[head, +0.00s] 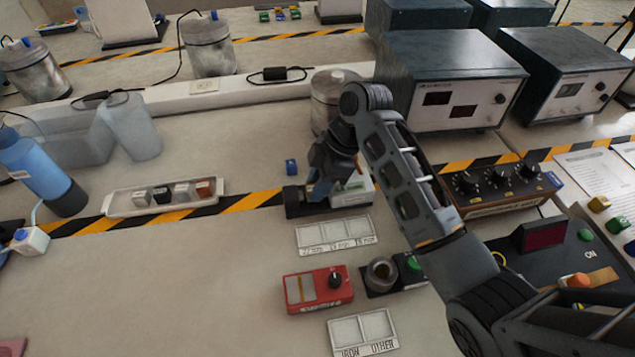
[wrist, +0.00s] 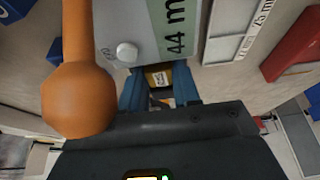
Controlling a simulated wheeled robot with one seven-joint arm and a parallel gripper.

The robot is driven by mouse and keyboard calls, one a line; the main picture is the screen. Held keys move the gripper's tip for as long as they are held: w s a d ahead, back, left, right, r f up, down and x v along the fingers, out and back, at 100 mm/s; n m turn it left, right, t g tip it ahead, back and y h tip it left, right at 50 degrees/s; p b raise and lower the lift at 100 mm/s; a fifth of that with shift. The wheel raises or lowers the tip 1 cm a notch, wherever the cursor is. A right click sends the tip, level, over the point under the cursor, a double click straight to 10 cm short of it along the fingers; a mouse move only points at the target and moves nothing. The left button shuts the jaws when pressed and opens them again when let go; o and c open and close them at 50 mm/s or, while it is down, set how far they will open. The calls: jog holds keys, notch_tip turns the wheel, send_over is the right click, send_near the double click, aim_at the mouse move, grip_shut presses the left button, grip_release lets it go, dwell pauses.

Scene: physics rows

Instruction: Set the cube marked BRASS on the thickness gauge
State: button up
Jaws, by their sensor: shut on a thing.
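My gripper (head: 318,192) is low over the table beside the thickness gauge (head: 358,186), in the middle of the head view. In the wrist view its blue fingers (wrist: 160,88) are shut on a brass-coloured cube (wrist: 158,76) with a small pale label, too small to read surely. The gauge (wrist: 142,22) lies just beyond the fingertips there, with a green display reading "44 m…" and a round white button. I cannot tell whether the cube touches the gauge. In the head view my arm hides much of the gauge, and the cube does not show.
A blue cube (head: 291,167) lies nearby. A tray (head: 120,205) holds several cubes. Labelled sorting trays (head: 334,233), a red device (head: 318,291) and a metal canister (head: 325,100) surround the gauge.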

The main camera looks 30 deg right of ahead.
jog(key=shift+f, duration=0.35)
jog(key=o, duration=1.4)
jog(key=shift+c, duration=0.2)
jog(key=shift+r+p, duration=2.25)
jog(key=shift+r, duration=1.75)
